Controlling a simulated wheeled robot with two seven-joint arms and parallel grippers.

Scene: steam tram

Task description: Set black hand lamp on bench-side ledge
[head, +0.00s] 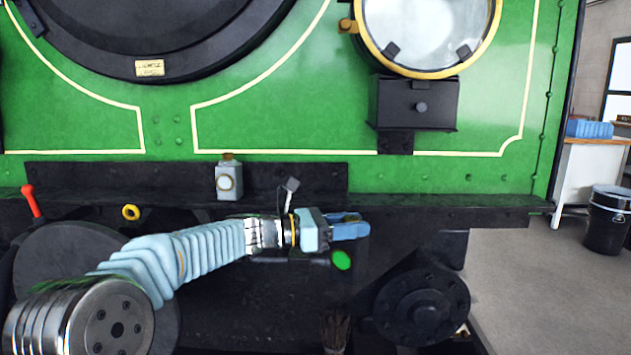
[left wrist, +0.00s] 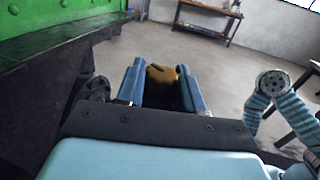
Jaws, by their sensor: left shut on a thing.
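My left gripper (head: 350,226) reaches in from the left, in front of the tram's black lower front, with its blue fingers pointing right. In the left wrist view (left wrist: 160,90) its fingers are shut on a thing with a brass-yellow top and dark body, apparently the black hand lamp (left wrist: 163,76). In the head view a green disc (head: 341,260), seemingly its lens, shows just below the fingers; its dark body blends into the background. The black ledge (head: 480,204) runs along the green front, above and right of the gripper. My right gripper is not in view.
A grey lamp (head: 229,182) with a brass top stands on the ledge left of the gripper. A red-handled lever (head: 32,202) and yellow ring (head: 131,212) are farther left. The ledge's right stretch looks clear. A bench (head: 590,165) and black bin (head: 607,225) stand far right.

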